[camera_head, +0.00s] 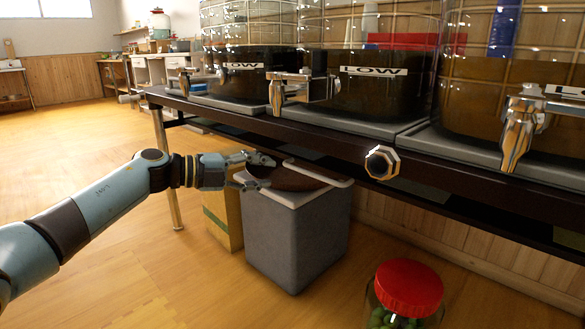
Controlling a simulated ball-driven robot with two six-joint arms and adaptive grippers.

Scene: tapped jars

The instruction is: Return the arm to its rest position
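My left arm comes in from the left, and my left gripper (256,171) is at its end, near the front edge of the dark table (425,188). Its fingers are spread apart and nothing shows between them. It is over the left side of the grey bin (296,238), close to a dark brown round thing (292,178) on the bin's top. I cannot tell whether it touches this. My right gripper is not in view.
Large jars of dark liquid (385,95) with metal taps (517,125) stand on the table. A shiny octagonal knob (382,162) is at its front edge. A red-lidded jar (408,287) stands low at the front. The floor at left is clear.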

